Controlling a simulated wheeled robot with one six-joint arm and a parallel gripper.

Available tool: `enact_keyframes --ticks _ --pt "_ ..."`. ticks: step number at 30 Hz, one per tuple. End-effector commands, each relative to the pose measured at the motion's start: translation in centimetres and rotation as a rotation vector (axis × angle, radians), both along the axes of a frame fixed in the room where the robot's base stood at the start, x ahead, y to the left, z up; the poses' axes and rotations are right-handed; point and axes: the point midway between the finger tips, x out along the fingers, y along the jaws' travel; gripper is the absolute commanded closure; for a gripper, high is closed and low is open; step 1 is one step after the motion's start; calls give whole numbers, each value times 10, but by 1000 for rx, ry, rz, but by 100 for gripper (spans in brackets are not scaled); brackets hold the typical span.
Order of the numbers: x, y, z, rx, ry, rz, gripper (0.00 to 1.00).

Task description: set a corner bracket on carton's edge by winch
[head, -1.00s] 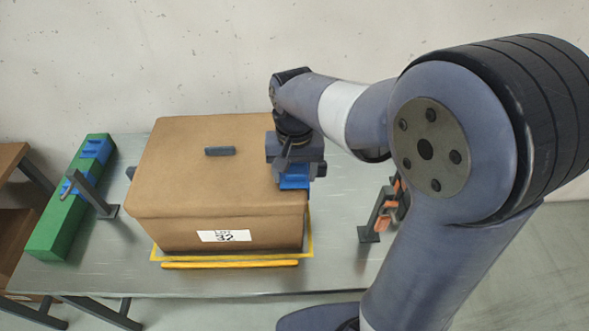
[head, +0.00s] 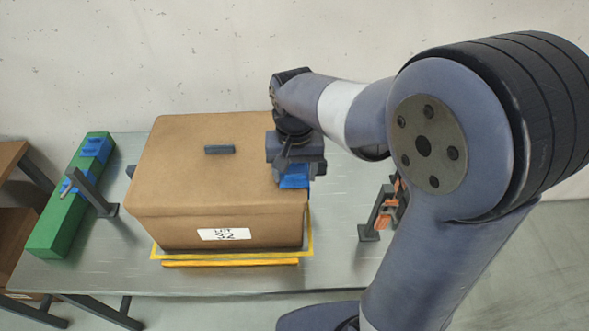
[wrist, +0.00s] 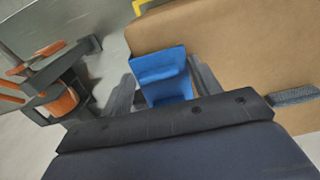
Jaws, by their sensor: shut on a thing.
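A large brown carton (head: 200,180) stands on the metal table, with a white label on its front face. My gripper (head: 296,178) is over the carton's right top edge and is shut on a blue corner bracket (head: 295,176). In the wrist view the bracket (wrist: 161,75) sits between my fingers, right beside the carton's edge (wrist: 215,70). Whether it touches the carton is hard to tell. The winch (head: 384,208), a dark frame with orange parts, stands on the table right of the carton. It also shows at the left of the wrist view (wrist: 55,85).
A green rack (head: 62,205) holding more blue brackets (head: 94,150) stands at the table's left, with a dark post (head: 95,197) beside it. A dark grey bar (head: 219,150) lies on the carton's top. A yellow outline and bar (head: 230,263) lie in front of the carton.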

Motion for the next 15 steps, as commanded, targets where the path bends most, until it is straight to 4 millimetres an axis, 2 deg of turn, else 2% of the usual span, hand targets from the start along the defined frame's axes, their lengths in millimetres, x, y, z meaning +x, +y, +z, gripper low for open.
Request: enact_keyframes --ticks 14,15 --pt "0 0 -2 0 0 0 64" --pt "0 0 -2 0 0 0 40"
